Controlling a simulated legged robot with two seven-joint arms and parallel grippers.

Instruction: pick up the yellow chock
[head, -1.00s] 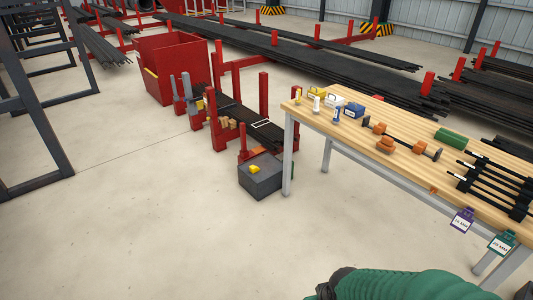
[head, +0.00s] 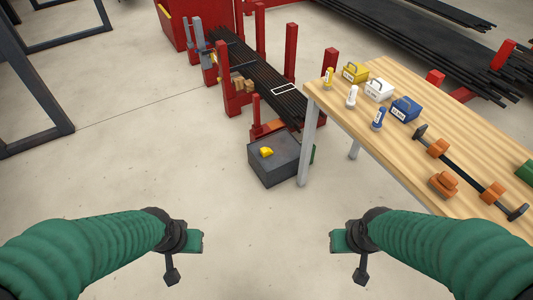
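My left gripper (head: 198,241) is in the lower left of the head view, and my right gripper (head: 338,240) is in the lower right. Both are in front of the box, well apart from the chock. Nothing shows in either gripper. I cannot tell how far their fingers are apart.
The wooden table (head: 400,75) stands at the right with its leg (head: 308,140) close to the box. It bears small cases, bottles and an orange-weighted bar. A red rack with black bars (head: 255,70) is behind the box. The floor in front is clear.

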